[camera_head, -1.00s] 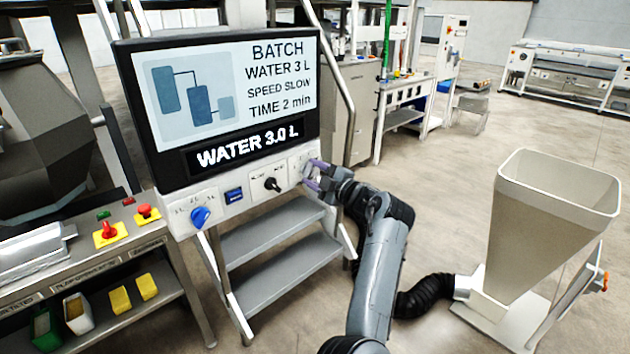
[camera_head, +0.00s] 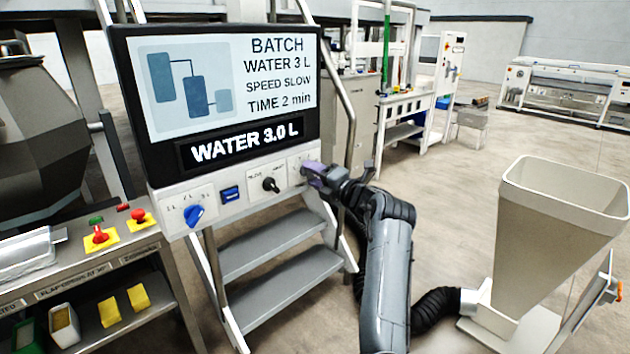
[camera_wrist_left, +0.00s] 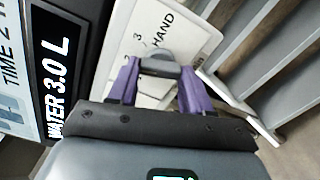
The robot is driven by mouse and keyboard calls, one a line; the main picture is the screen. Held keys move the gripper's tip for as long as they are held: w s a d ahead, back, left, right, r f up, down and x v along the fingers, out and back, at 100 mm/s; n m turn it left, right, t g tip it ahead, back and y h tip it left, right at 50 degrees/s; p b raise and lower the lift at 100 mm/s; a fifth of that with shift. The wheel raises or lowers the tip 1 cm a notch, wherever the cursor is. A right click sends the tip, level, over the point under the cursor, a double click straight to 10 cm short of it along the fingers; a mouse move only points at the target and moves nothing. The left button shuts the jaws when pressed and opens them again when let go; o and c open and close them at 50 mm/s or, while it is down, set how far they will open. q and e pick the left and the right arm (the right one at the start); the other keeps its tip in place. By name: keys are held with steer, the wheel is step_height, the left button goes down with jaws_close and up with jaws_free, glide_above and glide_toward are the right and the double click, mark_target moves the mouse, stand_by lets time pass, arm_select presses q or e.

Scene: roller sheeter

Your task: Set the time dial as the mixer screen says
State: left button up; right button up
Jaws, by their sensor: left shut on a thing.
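The mixer screen (camera_head: 225,90) reads BATCH, WATER 3 L, SPEED SLOW, TIME 2 min, with WATER 3.0 L on the lower strip. The time dial is the rightmost one on the white panel under the screen, mostly hidden by my gripper in the head view. My left gripper (camera_head: 313,174) is at this dial. In the left wrist view, the purple fingers of the left gripper (camera_wrist_left: 159,70) are shut on the grey time dial (camera_wrist_left: 156,54). Marks 2, 3 and HAND show beside it. Its exact pointer setting cannot be told. My right gripper is not in view.
A blue knob (camera_head: 194,215), a blue switch (camera_head: 231,195) and a black speed knob (camera_head: 270,184) sit left on the panel. Steps (camera_head: 270,265) stand below. A large hopper (camera_head: 560,215) stands at the right.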

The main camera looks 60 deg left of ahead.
arm_select(q)
steer(key=shift+n, duration=0.5)
steer(key=o, duration=1.1)
steer(key=shift+c, duration=0.2)
steer(key=w+d+p, duration=0.2)
steer(key=d, duration=0.8)
steer(key=shift+d, duration=0.35)
